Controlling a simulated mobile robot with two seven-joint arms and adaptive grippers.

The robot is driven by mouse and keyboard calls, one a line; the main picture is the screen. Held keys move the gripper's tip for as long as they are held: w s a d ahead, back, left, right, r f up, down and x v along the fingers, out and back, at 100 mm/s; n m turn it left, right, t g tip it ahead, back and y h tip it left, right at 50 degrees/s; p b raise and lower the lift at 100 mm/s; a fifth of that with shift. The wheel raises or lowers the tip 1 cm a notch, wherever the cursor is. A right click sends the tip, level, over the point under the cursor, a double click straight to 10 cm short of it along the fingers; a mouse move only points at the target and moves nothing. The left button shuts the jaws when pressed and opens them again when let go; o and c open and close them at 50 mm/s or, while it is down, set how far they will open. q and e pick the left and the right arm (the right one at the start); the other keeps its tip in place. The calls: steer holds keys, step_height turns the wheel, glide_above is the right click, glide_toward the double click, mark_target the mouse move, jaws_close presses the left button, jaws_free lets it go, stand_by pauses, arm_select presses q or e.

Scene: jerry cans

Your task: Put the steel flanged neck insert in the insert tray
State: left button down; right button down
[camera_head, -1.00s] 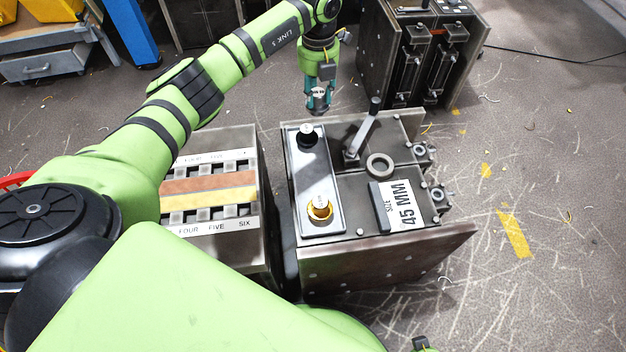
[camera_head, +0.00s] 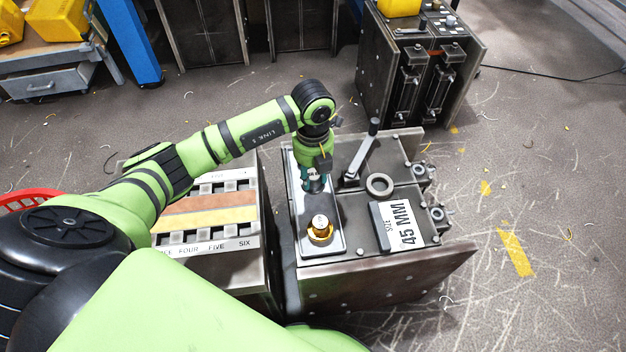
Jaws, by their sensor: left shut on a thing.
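My left gripper (camera_head: 317,184) points down over the upper middle of the grey metal tray (camera_head: 334,247) on the machine top. It is shut on the steel flanged neck insert, which is largely hidden by the fingers and hard to make out. I cannot tell whether the insert touches the tray floor. A brass-coloured insert with a pale top (camera_head: 320,231) stands upright in the near end of the tray, apart from the gripper. The far end of the tray is hidden behind the gripper. My right gripper is not in view.
A slotted rack with numbered labels (camera_head: 207,248) stands to the left. Another dark machine (camera_head: 420,70) stands at the back right.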

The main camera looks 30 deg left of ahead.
mark_target(313, 182)
arm_select(q)
steer(key=shift+f, duration=1.65)
steer(key=c, duration=0.8)
jaws_free()
steer(key=shift+c, duration=0.2)
step_height(313, 182, up, 12)
steer(key=shift+r+p, duration=0.15)
steer(key=shift+p, duration=0.5)
